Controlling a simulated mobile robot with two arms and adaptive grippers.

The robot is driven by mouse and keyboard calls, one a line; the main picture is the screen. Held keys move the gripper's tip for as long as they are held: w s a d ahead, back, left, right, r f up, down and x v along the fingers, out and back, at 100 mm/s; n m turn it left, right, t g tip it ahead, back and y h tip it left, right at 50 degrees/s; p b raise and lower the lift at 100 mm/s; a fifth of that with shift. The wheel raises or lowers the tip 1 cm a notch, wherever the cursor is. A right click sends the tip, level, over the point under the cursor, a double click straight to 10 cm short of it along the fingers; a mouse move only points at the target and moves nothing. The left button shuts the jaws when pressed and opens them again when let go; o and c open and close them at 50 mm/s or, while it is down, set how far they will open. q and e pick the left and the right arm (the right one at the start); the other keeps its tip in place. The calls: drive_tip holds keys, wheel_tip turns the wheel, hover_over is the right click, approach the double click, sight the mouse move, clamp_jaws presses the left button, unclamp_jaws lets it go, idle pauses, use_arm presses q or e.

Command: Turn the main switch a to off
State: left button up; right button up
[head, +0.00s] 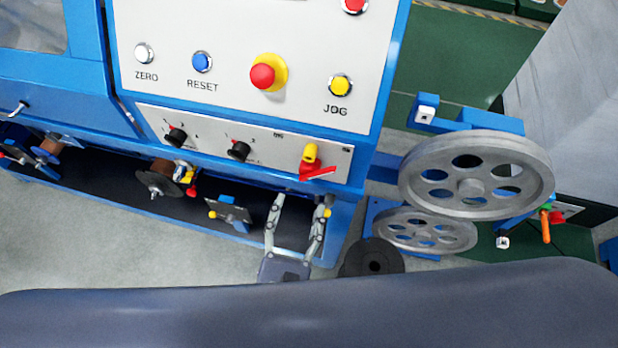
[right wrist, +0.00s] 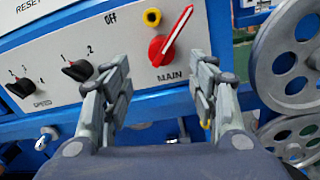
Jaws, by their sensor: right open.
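The main switch is a red rotary knob (head: 314,171) at the right end of the lower white panel. In the right wrist view the red knob (right wrist: 161,51) stands above the word MAIN, and its white-marked pointer slants to the upper right. The label OFF is to its upper left. My right gripper (head: 298,207) is open and empty, below and in front of the switch, apart from it. In the right wrist view its two fingers (right wrist: 161,72) stand left and right below the knob. My left gripper is not in view.
A yellow piece (head: 311,152) sits just above the knob. Two black selector knobs (head: 238,151) are to its left. A red emergency button (head: 263,76) and a yellow JOG button (head: 341,85) are above. Large grey pulley wheels (head: 472,196) stand at the right.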

sight(307, 179)
drive_tip(key=x, duration=0.7)
drive_tip(key=shift+w+d, duration=0.2)
drive_tip(key=shift+w, duration=0.1)
drive_tip(key=shift+f, duration=0.1)
clamp_jaws()
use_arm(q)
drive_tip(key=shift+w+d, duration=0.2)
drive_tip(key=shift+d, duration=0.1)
